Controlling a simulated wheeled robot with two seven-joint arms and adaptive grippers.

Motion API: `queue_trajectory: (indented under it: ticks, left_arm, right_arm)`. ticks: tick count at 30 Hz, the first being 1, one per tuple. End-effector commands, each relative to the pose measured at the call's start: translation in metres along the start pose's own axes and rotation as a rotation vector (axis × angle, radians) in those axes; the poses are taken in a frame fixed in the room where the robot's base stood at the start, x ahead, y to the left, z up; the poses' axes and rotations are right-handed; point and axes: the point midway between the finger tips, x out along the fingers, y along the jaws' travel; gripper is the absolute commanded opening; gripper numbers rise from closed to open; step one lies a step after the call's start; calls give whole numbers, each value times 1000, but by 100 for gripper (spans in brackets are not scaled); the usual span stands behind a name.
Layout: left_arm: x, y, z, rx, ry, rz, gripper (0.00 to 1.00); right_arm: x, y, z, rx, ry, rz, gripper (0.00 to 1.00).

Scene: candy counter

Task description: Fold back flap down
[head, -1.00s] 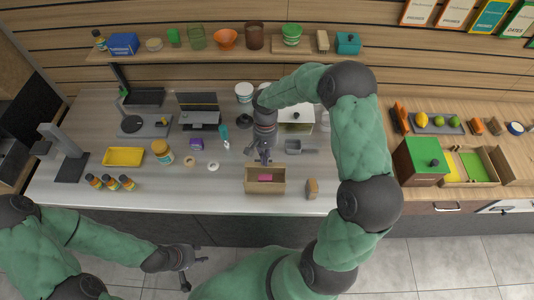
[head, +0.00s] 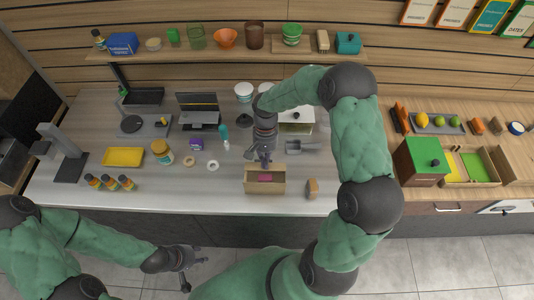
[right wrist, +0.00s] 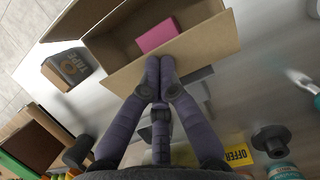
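A small open cardboard box (head: 265,185) stands near the counter's front edge with a pink block (head: 265,177) inside. In the right wrist view its back flap (right wrist: 205,48) stands up as a broad brown panel, with the pink block (right wrist: 157,35) beyond it. My right gripper (head: 265,160) is behind the box. In the right wrist view its fingers (right wrist: 159,68) are together with nothing visible between them, their tips overlapping the back flap; I cannot tell whether they touch it. My left gripper (head: 196,273) hangs open and empty in front of the counter.
A tape box (right wrist: 68,68) lies beside the cardboard box; it also shows in the head view (head: 313,187). A metal scoop (head: 297,147) lies behind right. A white ring (head: 212,166) and jars stand to the left.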

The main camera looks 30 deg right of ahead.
Motion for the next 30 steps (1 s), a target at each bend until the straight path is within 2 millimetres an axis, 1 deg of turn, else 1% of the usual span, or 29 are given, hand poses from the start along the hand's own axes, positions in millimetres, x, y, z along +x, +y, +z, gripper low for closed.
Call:
queue_trajectory:
  ticks: [7, 15, 19, 25, 30]
  left_arm:
    - [4, -1, 0, 0, 0, 0, 40]
    - [3, -1, 0, 0, 0, 0, 40]
    - [6, -2, 0, 0, 0, 0, 40]
    - [2, -1, 0, 0, 0, 0, 40]
    - [-4, 2, 0, 0, 0, 0, 40]
  right_arm:
    - [6, 0, 0, 0, -1, 0, 0]
    - [6, 0, 0, 0, 0, 0, 0]
    - [10, 0, -1, 0, 0, 0, 0]
    - [6, 0, 0, 0, 0, 0, 0]
    - [-6, 0, 1, 0, 2, -1, 0]
